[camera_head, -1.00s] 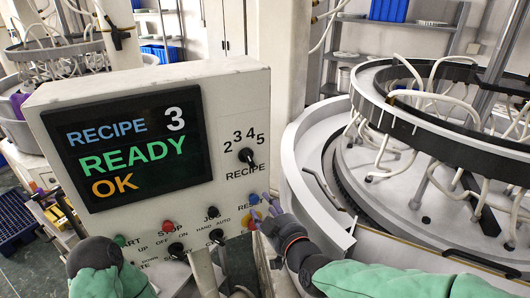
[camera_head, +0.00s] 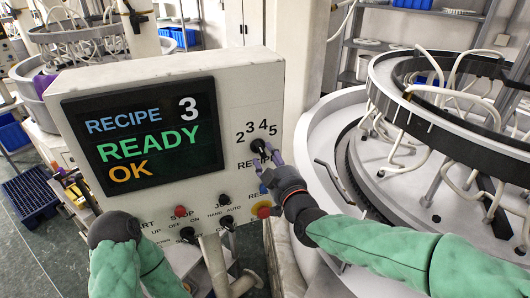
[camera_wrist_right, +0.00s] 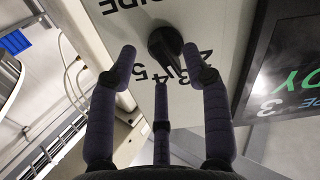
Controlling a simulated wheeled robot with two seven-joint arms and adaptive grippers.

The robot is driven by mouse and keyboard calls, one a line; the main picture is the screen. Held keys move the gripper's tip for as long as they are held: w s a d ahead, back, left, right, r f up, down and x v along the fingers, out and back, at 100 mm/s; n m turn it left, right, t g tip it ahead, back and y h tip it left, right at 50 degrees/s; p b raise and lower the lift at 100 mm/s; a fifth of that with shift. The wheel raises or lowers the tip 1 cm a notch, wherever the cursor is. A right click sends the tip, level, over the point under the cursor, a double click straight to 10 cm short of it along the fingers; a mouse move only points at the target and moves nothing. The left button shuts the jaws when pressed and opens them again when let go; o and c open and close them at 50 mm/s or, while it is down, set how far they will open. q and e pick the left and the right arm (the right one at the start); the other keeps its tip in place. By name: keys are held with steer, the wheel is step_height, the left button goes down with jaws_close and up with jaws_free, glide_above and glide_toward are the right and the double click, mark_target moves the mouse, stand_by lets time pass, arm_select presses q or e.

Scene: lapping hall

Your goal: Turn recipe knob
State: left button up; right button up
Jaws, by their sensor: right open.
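The black recipe knob (camera_head: 258,146) is on the right side of the control panel (camera_head: 255,98), below the numbers 2 to 5. My right gripper (camera_head: 268,172) is open just below and in front of the knob. In the right wrist view the knob (camera_wrist_right: 165,42) lies ahead, between the spread dark fingertips of the gripper (camera_wrist_right: 158,62); I see no clear contact. The panel's screen (camera_head: 145,137) reads RECIPE 3, READY, OK. My left arm shows at the lower left, but its gripper is not in view.
Below the screen are a red button (camera_head: 180,211), another red button (camera_head: 264,212) and several black switches. A large round lapping machine (camera_head: 340,125) stands close at the right. A dark blue grate (camera_head: 32,197) lies on the floor at the left.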

steer(key=shift+x, duration=1.4)
jaws_close()
